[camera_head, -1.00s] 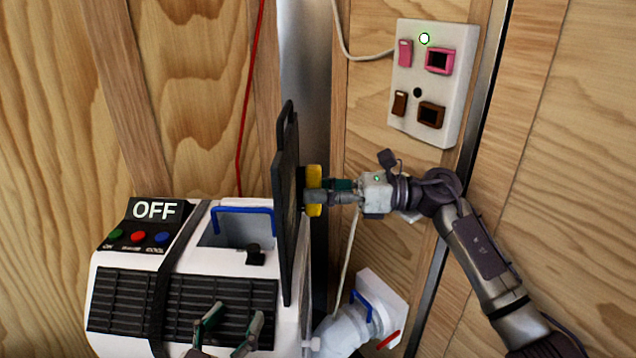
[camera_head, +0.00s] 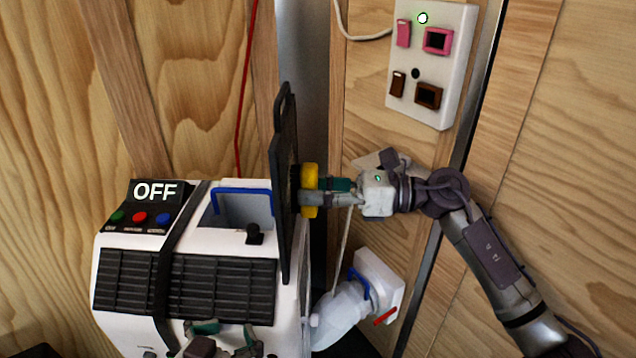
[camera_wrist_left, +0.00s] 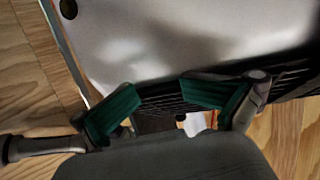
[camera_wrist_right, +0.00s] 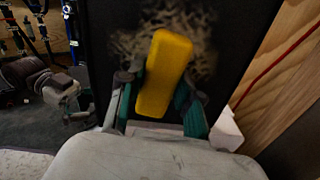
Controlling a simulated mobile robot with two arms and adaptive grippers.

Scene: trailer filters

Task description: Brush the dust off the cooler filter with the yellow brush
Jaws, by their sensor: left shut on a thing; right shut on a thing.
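The cooler filter (camera_head: 283,150) is an upright black panel with a handle at its top, at the right side of the white cooler (camera_head: 215,325). My right gripper (camera_head: 322,192) is shut on the yellow brush (camera_head: 309,172), held at the filter's right face. In the right wrist view the brush (camera_wrist_right: 165,75) lies over a pale, patchy dust area (camera_wrist_right: 203,40) on the filter; its bristles are hidden. My left gripper (camera_head: 222,335) is low at the cooler's front. Its fingers (camera_wrist_left: 163,105) are spread around part of the cooler by the grille; the exact contact is unclear.
A control panel with an OFF display (camera_head: 155,192) is on the cooler. A blue handle (camera_head: 243,193) spans its top. A white pipe (camera_head: 338,305) joins a wall fitting at the right. A switch box (camera_head: 432,65) hangs on the wooden wall above my right arm.

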